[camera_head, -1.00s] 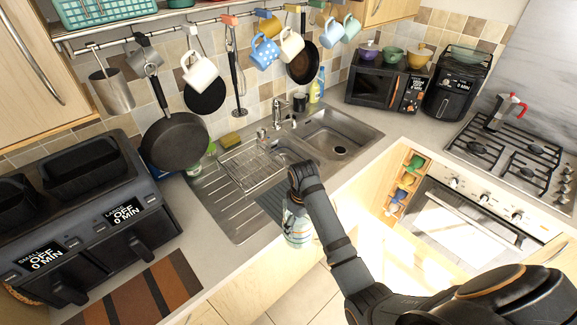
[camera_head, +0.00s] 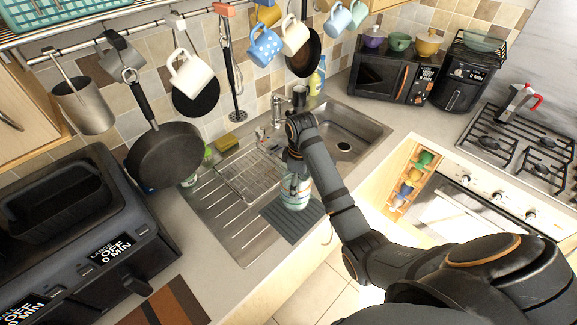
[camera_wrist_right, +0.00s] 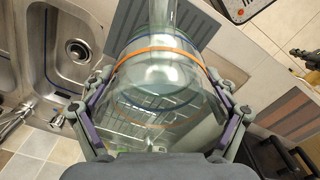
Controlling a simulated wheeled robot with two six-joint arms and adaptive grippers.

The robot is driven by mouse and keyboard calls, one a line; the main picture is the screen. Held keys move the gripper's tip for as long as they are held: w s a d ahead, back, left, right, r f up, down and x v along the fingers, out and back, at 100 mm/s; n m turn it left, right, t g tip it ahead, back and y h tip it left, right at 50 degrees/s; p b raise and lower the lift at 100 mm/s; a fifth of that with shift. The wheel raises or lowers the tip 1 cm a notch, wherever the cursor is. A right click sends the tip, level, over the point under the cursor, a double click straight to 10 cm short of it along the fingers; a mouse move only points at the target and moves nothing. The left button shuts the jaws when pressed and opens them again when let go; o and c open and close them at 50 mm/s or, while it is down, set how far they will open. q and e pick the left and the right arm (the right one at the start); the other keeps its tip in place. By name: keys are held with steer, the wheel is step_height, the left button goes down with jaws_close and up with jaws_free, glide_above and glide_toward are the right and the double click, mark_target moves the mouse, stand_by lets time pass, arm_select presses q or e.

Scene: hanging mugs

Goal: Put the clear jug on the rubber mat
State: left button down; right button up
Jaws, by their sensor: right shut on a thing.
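The clear jug (camera_head: 296,194) shows below my right gripper (camera_head: 294,166) in the head view, roughly upright. In the right wrist view the jug (camera_wrist_right: 160,82), with an orange band and a blue line, fills the space between the two fingers of my right gripper (camera_wrist_right: 160,100), which is shut on it. The dark grey ribbed rubber mat (camera_head: 284,225) lies at the front edge of the sink counter; the jug overlaps its upper part in the picture. I cannot tell whether the jug touches it. The mat (camera_wrist_right: 124,38) also shows beyond the jug. My left gripper is out of view.
The sink basin (camera_head: 352,132) and a wire rack (camera_head: 247,176) lie behind the mat. A frying pan (camera_head: 166,155) and several mugs hang from the rail above. A black air fryer (camera_head: 80,225) and a brown striped mat (camera_head: 175,307) are at left.

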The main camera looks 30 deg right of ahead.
steer(key=shift+w, duration=0.65)
steer(key=shift+s+r, duration=0.3)
steer(key=shift+s, duration=0.4)
steer(key=shift+f, duration=0.2)
steer(key=f+b, duration=0.1)
steer(key=f, duration=0.5)
steer(key=shift+w+b, duration=0.2)
steer(key=shift+b, duration=0.15)
steer(key=shift+f+b, duration=0.3)
steer(key=shift+f, duration=0.5)
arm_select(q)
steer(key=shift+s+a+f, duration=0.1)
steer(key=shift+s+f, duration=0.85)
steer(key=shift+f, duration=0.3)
arm_select(e)
steer(key=shift+f, duration=0.15)
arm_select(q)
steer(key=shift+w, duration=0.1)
arm_select(e)
steer(key=shift+f, duration=0.2)
